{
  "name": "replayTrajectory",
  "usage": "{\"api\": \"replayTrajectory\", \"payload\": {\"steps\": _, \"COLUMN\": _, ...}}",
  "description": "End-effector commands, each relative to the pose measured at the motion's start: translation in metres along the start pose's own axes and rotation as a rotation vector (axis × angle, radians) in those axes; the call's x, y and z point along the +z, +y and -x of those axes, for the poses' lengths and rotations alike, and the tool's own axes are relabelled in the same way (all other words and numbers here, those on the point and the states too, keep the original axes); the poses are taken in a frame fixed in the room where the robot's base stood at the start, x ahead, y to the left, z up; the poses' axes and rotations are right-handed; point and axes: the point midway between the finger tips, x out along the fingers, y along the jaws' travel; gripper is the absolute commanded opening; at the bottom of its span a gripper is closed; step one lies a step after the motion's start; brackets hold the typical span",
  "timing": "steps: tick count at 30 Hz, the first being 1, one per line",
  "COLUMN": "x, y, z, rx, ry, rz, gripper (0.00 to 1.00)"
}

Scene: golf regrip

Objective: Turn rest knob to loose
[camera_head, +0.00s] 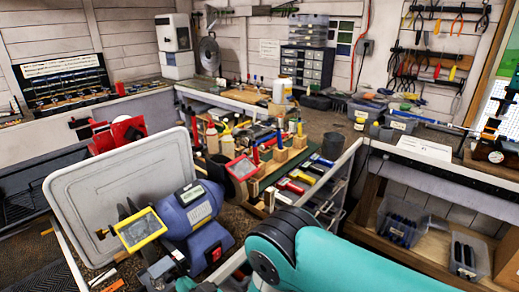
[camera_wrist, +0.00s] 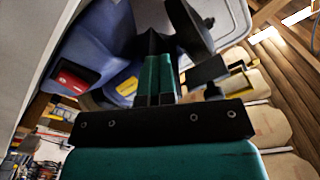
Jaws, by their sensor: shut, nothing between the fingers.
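The blue bench grinder (camera_head: 200,210) stands at the lower left in the head view, with a yellow-framed shield (camera_head: 141,230) at its left end. Its blue body (camera_wrist: 95,38) fills the upper left of the wrist view, with a red switch (camera_wrist: 72,82) on it. My gripper (camera_wrist: 157,60) is shut and empty, its green fingers together close in front of dark grinder parts. A dark flat plate (camera_wrist: 206,72) and a small dark rounded part (camera_wrist: 212,90) lie just right of the fingers. I cannot tell for sure which part is the rest knob. In the head view my gripper is hidden.
A pale upright panel (camera_head: 90,205) stands behind the grinder. A side table (camera_head: 425,150) with bins is at the right. Pale rounded objects (camera_wrist: 265,125) show right of my gripper.

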Motion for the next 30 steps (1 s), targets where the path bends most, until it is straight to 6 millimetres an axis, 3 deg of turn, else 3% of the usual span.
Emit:
{"api": "replayTrajectory", "payload": {"steps": 1, "x": -0.009, "y": 0.003, "z": -0.006, "rx": 0.002, "ry": 0.025, "rz": 0.001, "gripper": 0.0}}
{"api": "replayTrajectory", "payload": {"steps": 30, "x": -0.007, "y": 0.014, "z": -0.005, "rx": 0.003, "ry": 0.022, "rz": 0.001, "gripper": 0.0}}
